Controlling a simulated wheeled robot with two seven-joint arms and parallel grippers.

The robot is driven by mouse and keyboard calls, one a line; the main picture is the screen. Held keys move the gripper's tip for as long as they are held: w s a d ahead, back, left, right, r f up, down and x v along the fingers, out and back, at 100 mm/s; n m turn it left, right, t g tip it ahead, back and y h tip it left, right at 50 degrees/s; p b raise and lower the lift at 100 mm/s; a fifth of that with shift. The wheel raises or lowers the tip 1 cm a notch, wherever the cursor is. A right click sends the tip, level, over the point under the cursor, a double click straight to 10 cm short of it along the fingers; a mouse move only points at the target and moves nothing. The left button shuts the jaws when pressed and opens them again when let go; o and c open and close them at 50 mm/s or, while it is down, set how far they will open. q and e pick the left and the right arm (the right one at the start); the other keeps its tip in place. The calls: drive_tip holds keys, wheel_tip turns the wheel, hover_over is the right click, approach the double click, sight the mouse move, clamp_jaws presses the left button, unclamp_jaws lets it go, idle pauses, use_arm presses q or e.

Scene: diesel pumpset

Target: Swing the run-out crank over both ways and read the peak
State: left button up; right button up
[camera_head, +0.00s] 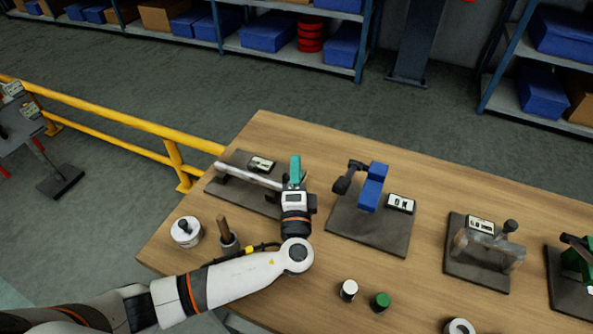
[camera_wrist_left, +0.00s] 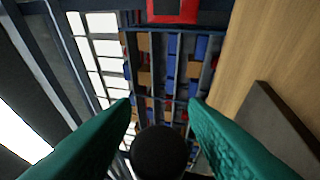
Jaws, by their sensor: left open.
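The leftmost fixture has a pale metal shaft (camera_head: 248,175) on a dark base plate (camera_head: 225,189) with a small readout (camera_head: 262,164); its digits are too small to read. My left gripper (camera_head: 295,168) has green fingers and is at the right end of this shaft, hiding what lies there. In the left wrist view the fingers are apart, with a round black knob (camera_wrist_left: 160,152) between their tips. I cannot tell whether they touch it, or whether this is the run-out crank's knob. My right gripper is out of view.
On the wooden table (camera_head: 330,135), a blue fixture (camera_head: 371,187) with a black lever stands right of my gripper. Farther right are a grey fixture (camera_head: 488,245) and a green one (camera_head: 577,258). A white pot (camera_head: 186,231) and small caps (camera_head: 348,290) stand near the front.

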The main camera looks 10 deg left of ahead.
use_arm(q)
clamp_jaws()
drive_tip(key=g+p, duration=0.1)
drive_tip(key=p, duration=0.2)
drive_tip(key=w+m+g+p, duration=0.1)
drive_tip(key=g+p, duration=0.1)
drive_tip(key=p, duration=0.1)
drive_tip(key=w+m+g+h+p, duration=0.1)
drive_tip(key=g+p, duration=0.1)
drive_tip(key=p, duration=0.1)
drive_tip(key=shift+d+f, duration=0.25)
drive_tip(key=shift+f, duration=0.15)
drive_tip(key=shift+w+f+g+p, duration=0.15)
drive_tip(key=shift+f+g+p, duration=0.35)
drive_tip(key=shift+p, duration=0.55)
drive_tip(key=shift+f+m+g, duration=0.1)
drive_tip(key=shift+m+g, duration=0.2)
unclamp_jaws()
